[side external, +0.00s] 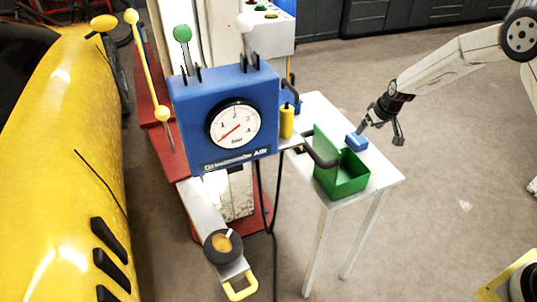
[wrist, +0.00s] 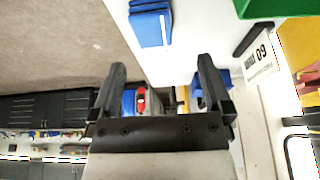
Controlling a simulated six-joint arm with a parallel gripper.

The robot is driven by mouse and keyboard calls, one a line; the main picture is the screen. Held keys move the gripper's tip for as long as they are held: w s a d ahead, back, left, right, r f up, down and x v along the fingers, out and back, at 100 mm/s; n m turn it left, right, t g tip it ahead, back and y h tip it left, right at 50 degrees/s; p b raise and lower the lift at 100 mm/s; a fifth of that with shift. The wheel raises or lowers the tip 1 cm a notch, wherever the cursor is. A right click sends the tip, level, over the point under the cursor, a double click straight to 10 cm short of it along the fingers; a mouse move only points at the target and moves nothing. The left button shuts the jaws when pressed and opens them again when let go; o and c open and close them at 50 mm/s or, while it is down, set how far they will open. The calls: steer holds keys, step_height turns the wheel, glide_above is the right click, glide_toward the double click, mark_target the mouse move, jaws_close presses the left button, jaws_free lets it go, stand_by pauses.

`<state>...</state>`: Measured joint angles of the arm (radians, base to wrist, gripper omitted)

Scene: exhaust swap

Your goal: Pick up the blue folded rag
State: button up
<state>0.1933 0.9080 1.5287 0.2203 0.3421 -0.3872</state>
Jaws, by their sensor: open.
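The blue folded rag (side external: 356,142) lies on the white table (side external: 385,178), just behind the green box. In the wrist view the blue folded rag (wrist: 150,26) shows at the top, ahead of the fingers and slightly left of the midline between them. My gripper (side external: 381,133) is above the table's right side, close to the rag and to its right. In the wrist view both fingers of my gripper (wrist: 162,66) are spread apart with nothing held between them.
The open green box (side external: 343,179) stands in front of the rag; its edge (wrist: 275,8) also shows in the wrist view. A yellow bottle (side external: 286,121) and a blue gauge unit (side external: 222,118) are left of it. A white tag (wrist: 262,52) reads 09.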

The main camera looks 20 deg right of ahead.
mark_target(359, 139)
steer(key=shift+w+d+f, duration=0.35)
steer(key=shift+w+f, duration=0.1)
steer(key=shift+f, duration=0.1)
steer(key=shift+w+d+f, duration=0.3)
steer(key=shift+w+f, duration=0.15)
steer(key=shift+f, duration=0.05)
steer(key=shift+x, duration=1.25)
steer(key=shift+x, duration=2.65)
steer(key=c, duration=1.1)
steer(key=shift+o, duration=0.2)
steer(key=shift+r, duration=0.2)
